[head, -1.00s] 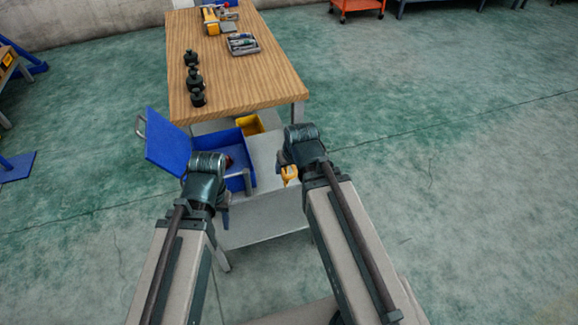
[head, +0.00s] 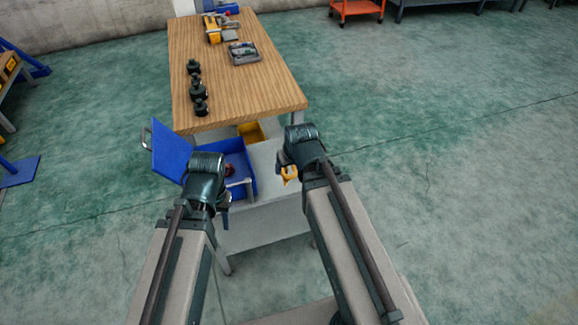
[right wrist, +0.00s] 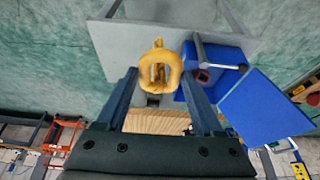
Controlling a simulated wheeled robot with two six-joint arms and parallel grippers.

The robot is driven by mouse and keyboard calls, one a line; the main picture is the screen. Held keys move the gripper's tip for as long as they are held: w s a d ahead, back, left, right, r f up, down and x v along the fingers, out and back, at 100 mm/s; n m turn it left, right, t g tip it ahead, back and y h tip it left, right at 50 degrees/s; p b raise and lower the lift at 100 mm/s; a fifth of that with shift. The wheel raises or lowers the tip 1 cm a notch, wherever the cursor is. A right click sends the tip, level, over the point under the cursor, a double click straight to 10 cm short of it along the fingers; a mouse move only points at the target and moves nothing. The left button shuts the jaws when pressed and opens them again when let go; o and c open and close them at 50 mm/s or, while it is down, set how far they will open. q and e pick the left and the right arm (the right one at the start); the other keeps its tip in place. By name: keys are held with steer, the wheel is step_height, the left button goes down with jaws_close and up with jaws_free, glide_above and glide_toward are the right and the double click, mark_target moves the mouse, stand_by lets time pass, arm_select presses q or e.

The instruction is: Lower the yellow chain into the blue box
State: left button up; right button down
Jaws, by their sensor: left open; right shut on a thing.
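The blue box (head: 250,180) stands on a grey surface with its lid (head: 171,151) swung open to the left; a small dark red thing lies inside. In the right wrist view the box (right wrist: 228,58) is to the right of the chain. My right gripper (head: 284,163) is shut on the yellow chain (head: 290,175), right of the box and apart from it. In the right wrist view a thick yellow chain link (right wrist: 158,72) sits between the fingers. My left gripper (head: 224,196) is open at the box's near left side; its arm hides part of the box.
A yellow bin (head: 251,133) stands behind the box. Beyond is a wooden table (head: 235,85) with black weights (head: 197,89), a grey tray (head: 243,53) and a yellow tool (head: 213,29). Grey surface (head: 264,158) lies bare between box and right gripper.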

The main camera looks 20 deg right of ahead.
stand_by(0.3)
steer(key=w+a, duration=0.8)
steer(key=w, duration=0.3)
steer(key=w+a, duration=0.7)
steer(key=w, duration=0.5)
steer(key=shift+a+r, duration=0.2)
steer(key=shift+a, duration=0.15)
steer(key=shift+f, duration=0.15)
stand_by(1.1)
